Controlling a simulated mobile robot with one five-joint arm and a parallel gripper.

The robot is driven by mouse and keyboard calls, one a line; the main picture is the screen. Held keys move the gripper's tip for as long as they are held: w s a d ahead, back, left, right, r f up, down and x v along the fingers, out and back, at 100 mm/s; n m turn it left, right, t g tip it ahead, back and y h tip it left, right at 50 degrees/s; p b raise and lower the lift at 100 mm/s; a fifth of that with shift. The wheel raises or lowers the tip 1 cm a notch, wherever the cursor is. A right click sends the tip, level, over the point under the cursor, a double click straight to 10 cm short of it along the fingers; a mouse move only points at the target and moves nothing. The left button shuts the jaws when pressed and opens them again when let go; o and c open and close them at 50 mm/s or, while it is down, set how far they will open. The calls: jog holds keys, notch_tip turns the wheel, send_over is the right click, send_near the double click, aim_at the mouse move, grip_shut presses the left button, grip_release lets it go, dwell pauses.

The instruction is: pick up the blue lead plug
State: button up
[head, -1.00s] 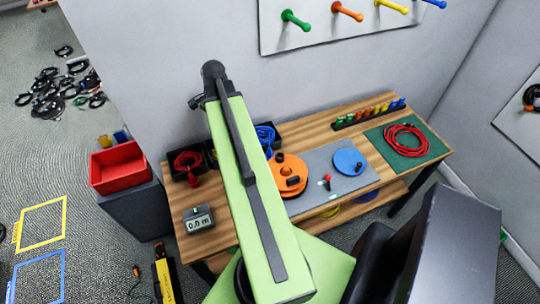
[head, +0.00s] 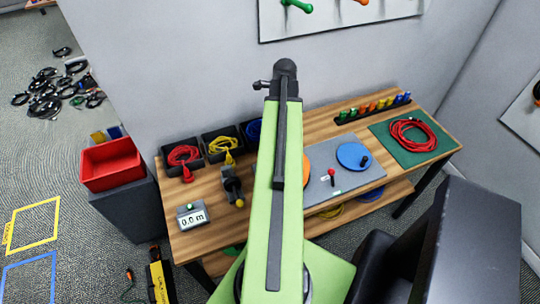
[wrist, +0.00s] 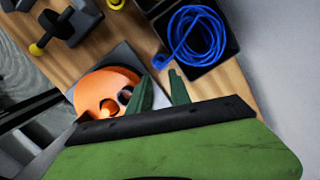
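The blue lead (wrist: 200,35) lies coiled in a black bin (wrist: 226,55) at the top of the wrist view. Its blue plug end (wrist: 161,61) hangs over the bin's near edge. In the head view part of the blue lead (head: 254,130) shows beside my arm, and the plug is hidden. My gripper (wrist: 163,88) shows two green fingers spread apart with nothing between them. The plug appears just beyond the fingertips, apart from them. The gripper is hidden behind my arm in the head view.
An orange reel (wrist: 92,92) lies left of my fingers. Bins with a red lead (head: 184,155) and a yellow lead (head: 222,145) stand to the left. A dark device (head: 231,184) and a meter reading 0.0 m (head: 192,217) are on the bench. The wall rises close behind.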

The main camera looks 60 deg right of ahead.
jog(key=f+b, duration=0.2)
jog(key=f, duration=0.1)
jog(key=f+b, duration=0.1)
jog(key=f, duration=0.1)
jog(key=shift+w+a+f+b, duration=0.15)
jog(key=shift+w+a+b, duration=0.05)
jog(key=shift+w+b, duration=0.15)
jog(key=f+b, duration=0.5)
jog(key=shift+w+a+f, duration=0.1)
jog(key=shift+w+a, duration=0.05)
jog(key=shift+a, duration=0.05)
jog(key=shift+r, duration=0.2)
grip_shut()
